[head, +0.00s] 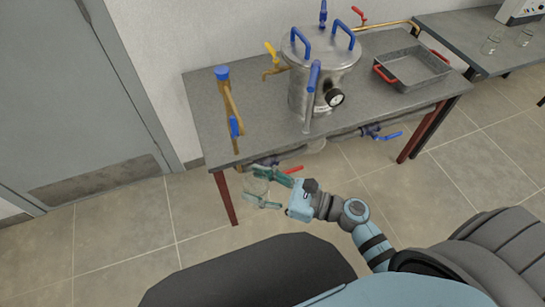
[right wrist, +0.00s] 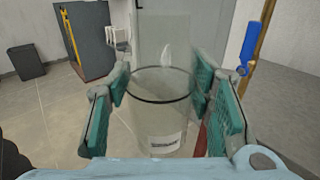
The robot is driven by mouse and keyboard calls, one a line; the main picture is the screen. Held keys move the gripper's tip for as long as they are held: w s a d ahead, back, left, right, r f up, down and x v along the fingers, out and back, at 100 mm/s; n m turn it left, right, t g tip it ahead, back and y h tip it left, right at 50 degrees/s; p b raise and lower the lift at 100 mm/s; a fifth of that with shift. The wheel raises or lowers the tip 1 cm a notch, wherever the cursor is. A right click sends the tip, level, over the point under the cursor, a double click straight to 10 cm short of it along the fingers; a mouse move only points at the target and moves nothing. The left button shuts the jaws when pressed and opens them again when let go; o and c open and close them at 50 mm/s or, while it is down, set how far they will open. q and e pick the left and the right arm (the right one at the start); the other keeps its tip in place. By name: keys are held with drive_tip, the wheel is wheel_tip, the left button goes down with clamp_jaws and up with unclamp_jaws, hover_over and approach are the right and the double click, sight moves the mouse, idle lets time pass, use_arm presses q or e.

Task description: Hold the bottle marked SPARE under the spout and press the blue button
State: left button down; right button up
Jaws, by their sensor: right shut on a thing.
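My right gripper (head: 268,189) is shut on a clear, open-topped glass vessel (right wrist: 160,108). The vessel stands upright between the green finger pads in the right wrist view. A white label with dark print (right wrist: 165,143) is on its side; I cannot read it. In the head view the vessel is faint between the fingers, low in front of the table's front edge. A brass spout (head: 273,71) with a yellow lever is on the left of the steel pot. I cannot pick out a blue button for certain among the blue parts. My left gripper is not in view.
A steel pot (head: 322,85) with blue handles and a gauge stands on the grey table (head: 205,105). A brass pipe with blue fittings (head: 229,100) rises at its left end. A metal tray (head: 413,70) sits right. Valves with red and blue levers (head: 389,136) hang below the tabletop.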

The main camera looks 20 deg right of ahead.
drive_tip(key=w+b, duration=0.1)
drive_tip(key=w, duration=0.8)
drive_tip(key=shift+w+d, duration=0.15)
drive_tip(key=shift+w, duration=0.1)
drive_tip(key=shift+r, duration=0.1)
idle(1.3)
